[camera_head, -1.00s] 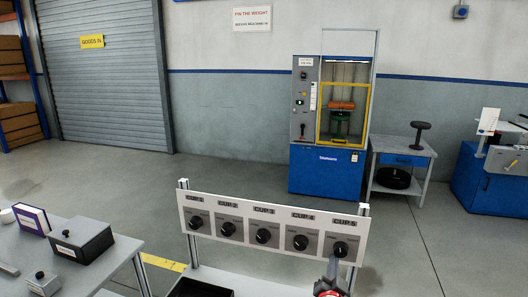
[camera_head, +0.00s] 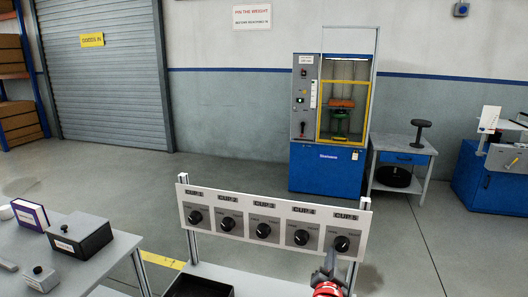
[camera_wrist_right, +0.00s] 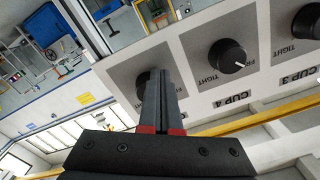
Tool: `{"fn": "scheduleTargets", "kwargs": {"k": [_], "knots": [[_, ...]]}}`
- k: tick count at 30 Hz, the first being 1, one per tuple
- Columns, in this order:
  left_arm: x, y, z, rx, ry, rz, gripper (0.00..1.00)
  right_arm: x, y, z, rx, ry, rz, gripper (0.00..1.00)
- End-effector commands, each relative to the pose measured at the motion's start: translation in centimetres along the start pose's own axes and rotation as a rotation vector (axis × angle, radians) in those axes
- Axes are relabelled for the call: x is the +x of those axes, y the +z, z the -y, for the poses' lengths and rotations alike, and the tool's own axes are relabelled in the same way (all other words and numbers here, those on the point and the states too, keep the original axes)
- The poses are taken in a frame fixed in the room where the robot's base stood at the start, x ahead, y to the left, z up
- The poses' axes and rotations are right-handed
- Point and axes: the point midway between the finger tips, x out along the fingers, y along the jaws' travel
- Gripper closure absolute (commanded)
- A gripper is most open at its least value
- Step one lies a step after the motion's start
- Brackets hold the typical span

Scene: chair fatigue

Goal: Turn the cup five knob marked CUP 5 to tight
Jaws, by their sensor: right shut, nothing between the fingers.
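A white panel (camera_head: 272,238) on two posts holds a row of black knobs on grey plates. The CUP 5 knob (camera_head: 341,243) is the rightmost one in the head view. My right gripper (camera_head: 331,258) is in front of it, just below and left of the knob's middle. In the right wrist view, the closed fingers (camera_wrist_right: 158,78) overlap the CUP 5 knob (camera_wrist_right: 141,82) and hide much of it and its pointer. I cannot tell whether they touch it. The CUP 4 knob (camera_wrist_right: 227,56) is beside it with TIGHT lettering on its plate. My left gripper is not in view.
A grey table (camera_head: 95,272) with a black box (camera_head: 80,238) and a purple box (camera_head: 30,216) is at the left. A dark tray (camera_head: 198,287) lies below the panel. A blue test machine (camera_head: 328,168) stands behind, with open floor between.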

Motion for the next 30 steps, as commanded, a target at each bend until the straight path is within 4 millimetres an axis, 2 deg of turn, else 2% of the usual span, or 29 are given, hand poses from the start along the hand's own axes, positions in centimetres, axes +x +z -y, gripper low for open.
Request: {"fn": "scheduleTargets", "kwargs": {"k": [5,13,17,30], "knots": [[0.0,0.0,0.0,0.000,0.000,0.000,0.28,0.0,-0.4,0.0,0.000,0.000,-0.009,1.00],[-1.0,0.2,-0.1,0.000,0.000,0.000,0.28,0.0,0.5,0.2,0.000,-0.001,-0.007,1.00],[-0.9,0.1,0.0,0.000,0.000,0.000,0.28,-0.2,0.5,0.4,0.000,0.000,-0.004,1.00],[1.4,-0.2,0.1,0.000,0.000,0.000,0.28,-5.5,0.6,0.4,0.000,0.002,0.002,1.00]]}}
